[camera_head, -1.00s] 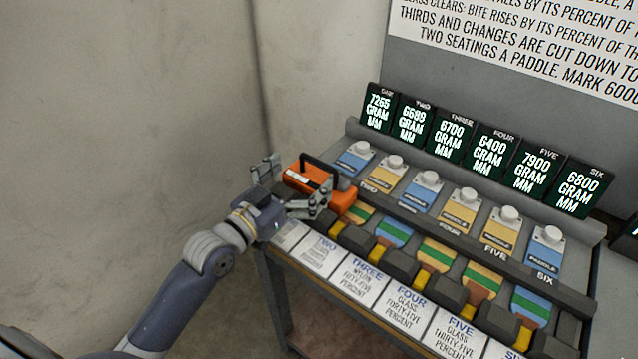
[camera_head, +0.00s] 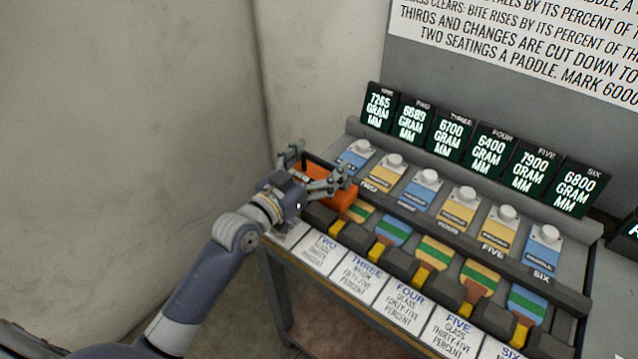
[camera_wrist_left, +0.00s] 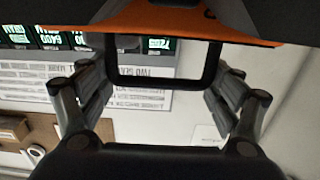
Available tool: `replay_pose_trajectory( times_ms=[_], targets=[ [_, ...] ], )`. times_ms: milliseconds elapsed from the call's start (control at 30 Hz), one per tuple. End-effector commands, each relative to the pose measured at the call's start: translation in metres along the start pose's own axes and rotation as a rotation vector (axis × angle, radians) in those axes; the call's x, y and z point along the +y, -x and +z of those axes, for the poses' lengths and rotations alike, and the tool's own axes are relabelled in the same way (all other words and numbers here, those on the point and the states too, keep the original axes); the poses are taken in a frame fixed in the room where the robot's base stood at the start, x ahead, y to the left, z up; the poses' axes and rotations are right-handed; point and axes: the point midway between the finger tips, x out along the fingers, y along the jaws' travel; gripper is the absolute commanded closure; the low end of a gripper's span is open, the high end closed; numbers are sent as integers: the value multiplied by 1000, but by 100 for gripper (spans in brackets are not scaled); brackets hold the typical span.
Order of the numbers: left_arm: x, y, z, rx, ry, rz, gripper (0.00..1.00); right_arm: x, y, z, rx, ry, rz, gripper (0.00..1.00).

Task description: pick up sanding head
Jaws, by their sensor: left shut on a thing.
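The sanding head (camera_head: 340,200) is an orange block with a black loop handle, at the left end of the bench in the head view. My left gripper (camera_head: 318,170) is over it, its fingers on either side and shut on it. The fingers and wrist hide part of the block. In the left wrist view, the orange body (camera_wrist_left: 235,34) runs along the top, and the black handle loop (camera_wrist_left: 213,65) hangs between the fingers of my left gripper (camera_wrist_left: 160,85). Whether the block touches the bench is hidden. My right gripper is not in view.
A row of blue and yellow paddle plates with white knobs (camera_head: 429,177) runs right of the block. Dark blocks (camera_head: 407,270) and white labels (camera_head: 362,281) line the front. Lit displays (camera_head: 450,132) stand behind. The wall (camera_head: 130,130) on the left is bare.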

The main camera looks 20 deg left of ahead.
Motion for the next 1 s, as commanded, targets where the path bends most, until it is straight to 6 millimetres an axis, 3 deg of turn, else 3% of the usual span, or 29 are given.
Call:
replay_pose_trajectory(
  times_ms=[367,667,1000],
  targets=[
    [0,0,-6,6,-2,-1,81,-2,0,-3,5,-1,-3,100],
    [0,0,-42,11,-2,0,81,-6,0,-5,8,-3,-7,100],
    [24,64,-42,4,-1,0,81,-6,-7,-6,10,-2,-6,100]
  ],
)
